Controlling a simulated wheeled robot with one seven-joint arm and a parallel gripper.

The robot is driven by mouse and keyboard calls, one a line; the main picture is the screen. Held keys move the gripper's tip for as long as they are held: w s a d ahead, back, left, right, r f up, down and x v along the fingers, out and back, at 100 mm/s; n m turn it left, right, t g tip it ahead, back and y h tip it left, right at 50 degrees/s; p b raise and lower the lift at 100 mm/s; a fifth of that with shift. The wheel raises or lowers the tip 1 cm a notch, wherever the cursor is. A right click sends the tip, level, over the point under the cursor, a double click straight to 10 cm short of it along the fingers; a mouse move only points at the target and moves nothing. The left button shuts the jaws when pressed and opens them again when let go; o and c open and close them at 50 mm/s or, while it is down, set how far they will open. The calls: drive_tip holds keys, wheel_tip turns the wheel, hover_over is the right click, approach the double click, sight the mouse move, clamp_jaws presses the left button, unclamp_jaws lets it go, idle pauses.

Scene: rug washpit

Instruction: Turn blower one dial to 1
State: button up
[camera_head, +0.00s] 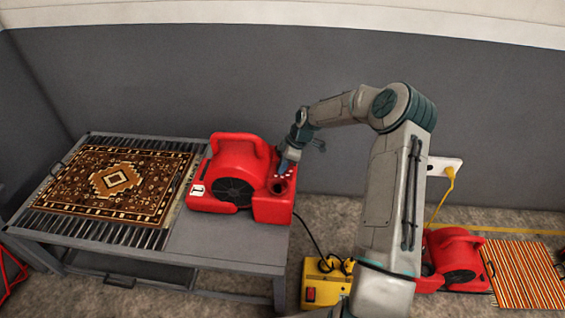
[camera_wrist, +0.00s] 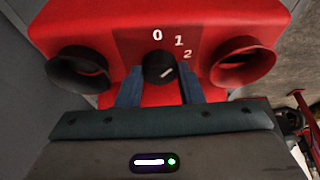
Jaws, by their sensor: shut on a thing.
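Blower one is the red blower (camera_head: 238,160) marked 1, on the right part of the grey table. In the wrist view its red panel (camera_wrist: 120,28) carries a black dial (camera_wrist: 154,62) with white labels 0, 1 and 2 above and to its right. The dial's white mark slants up and right, roughly toward the 2. My gripper (camera_wrist: 158,78) is shut on the dial, with one blue finger at each side. In the head view my gripper (camera_head: 283,168) is at the blower's right end, and the dial is too small to make out.
A patterned rug (camera_head: 112,183) lies on slats on the table's left (camera_head: 205,245). A yellow box (camera_head: 322,285), a second red blower (camera_head: 456,255) and a striped rug (camera_head: 525,275) are on the floor at right. Cables run nearby.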

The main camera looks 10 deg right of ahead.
drive_tip(key=shift+d+n, duration=0.1)
drive_tip(key=shift+n, duration=0.2)
drive_tip(key=o, duration=0.7)
drive_tip(key=p+v, duration=0.1)
drive_tip(key=v, duration=1.2)
drive_tip(key=shift+r+p, duration=0.35)
drive_tip(key=shift+p, duration=0.05)
drive_tip(key=shift+w+d, duration=0.1)
